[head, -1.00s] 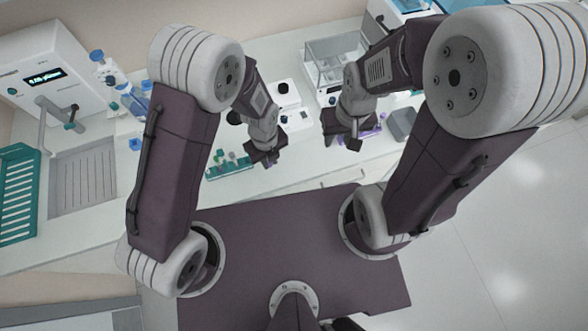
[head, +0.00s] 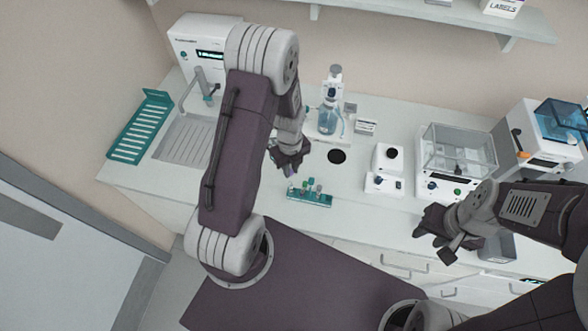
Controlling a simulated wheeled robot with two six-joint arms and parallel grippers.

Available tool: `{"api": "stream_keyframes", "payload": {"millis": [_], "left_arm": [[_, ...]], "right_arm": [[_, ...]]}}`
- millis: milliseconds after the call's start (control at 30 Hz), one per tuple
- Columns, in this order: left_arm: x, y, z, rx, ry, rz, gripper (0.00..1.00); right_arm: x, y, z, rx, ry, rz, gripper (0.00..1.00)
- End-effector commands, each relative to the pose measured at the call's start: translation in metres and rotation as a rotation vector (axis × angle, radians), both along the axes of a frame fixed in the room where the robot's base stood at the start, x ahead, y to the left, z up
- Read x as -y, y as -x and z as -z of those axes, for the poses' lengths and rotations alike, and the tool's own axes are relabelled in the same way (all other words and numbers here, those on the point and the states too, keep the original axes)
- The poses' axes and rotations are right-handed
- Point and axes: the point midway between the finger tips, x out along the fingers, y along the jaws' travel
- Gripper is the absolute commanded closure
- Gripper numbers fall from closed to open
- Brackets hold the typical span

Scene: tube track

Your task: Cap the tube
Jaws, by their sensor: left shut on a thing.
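My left gripper (head: 289,170) is above the counter, just behind a small teal rack (head: 310,194). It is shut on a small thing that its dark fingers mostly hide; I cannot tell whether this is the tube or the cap. The rack holds several small pieces with green, grey and purplish tops, too small to tell as tubes or caps. My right gripper (head: 434,246) is over the counter's front edge at the right, with its fingers apart and nothing visible between them.
A white counter (head: 345,212) bears a small white device (head: 386,172), a glass-boxed balance (head: 456,165), a blue-lidded machine (head: 548,140), a bottle with a pump top (head: 331,110) and a round dark opening (head: 337,156). A sink (head: 186,139) and teal drying rack (head: 140,128) are at left.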

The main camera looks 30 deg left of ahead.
Motion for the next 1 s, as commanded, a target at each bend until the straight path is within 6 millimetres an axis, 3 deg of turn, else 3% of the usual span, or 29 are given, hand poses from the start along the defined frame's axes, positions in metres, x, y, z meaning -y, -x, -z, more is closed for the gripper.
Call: {"api": "stream_keyframes", "payload": {"millis": [433,1000], "left_arm": [[0.000,0.000,0.049,-0.001,0.000,0.001,1.00],[0.001,0.000,0.051,0.000,0.000,0.001,1.00]], "right_arm": [[0.000,0.000,0.042,0.000,0.000,0.000,0.64],[0.000,0.000,0.043,0.000,0.000,0.000,0.64]]}}
